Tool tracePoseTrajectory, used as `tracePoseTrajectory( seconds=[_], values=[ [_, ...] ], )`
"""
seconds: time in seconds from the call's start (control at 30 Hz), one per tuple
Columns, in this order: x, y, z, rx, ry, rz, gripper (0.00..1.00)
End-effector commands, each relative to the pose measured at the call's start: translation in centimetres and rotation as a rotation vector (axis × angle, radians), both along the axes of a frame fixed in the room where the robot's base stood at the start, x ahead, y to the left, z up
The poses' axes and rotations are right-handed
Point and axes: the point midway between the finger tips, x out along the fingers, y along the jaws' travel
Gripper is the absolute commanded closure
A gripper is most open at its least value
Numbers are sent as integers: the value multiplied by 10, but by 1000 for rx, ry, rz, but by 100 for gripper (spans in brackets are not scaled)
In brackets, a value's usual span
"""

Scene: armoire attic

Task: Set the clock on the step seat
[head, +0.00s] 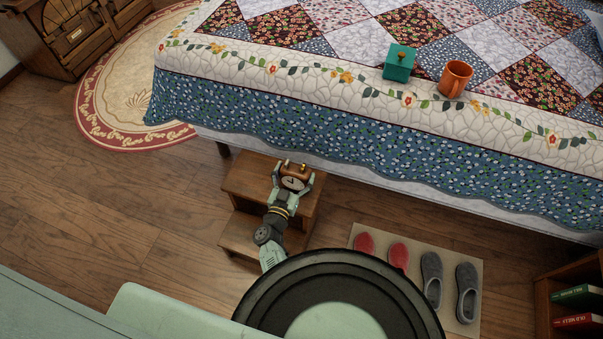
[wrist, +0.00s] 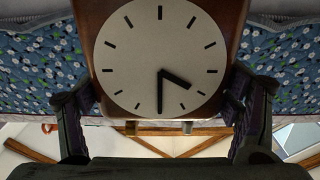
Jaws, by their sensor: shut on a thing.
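The clock (head: 293,181) has a brown wooden body and a round pale face, which fills much of the wrist view (wrist: 161,55). My gripper (head: 292,183) is shut on it, with one finger on each side of the body. In the head view the clock is over the upper part of the wooden step seat (head: 243,176), near the bed side. I cannot tell whether the clock touches the seat or hangs just above it. The step seat has a lower step (head: 240,234) on the near side, partly behind my arm.
A bed with a patchwork quilt (head: 345,42) stands behind the step seat, bearing a teal box (head: 398,66) and an orange mug (head: 455,78). Red and grey slippers lie on a mat (head: 459,318) at the right. A bookshelf (head: 545,300) stands far right.

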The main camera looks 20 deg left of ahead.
Motion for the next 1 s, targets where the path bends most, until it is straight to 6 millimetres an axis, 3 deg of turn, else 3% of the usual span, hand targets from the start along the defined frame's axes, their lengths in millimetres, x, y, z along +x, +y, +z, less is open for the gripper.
tracePoseTrajectory(
  seconds=[0.4,0.43,0.67,1.0],
  values=[
    [-1,2,-4,0,-3,-1,68],
    [-2,2,-4,0,0,-1,15],
    [-2,2,-4,0,0,-1,0],
    [-2,2,-3,0,0,0,0]
  ],
)
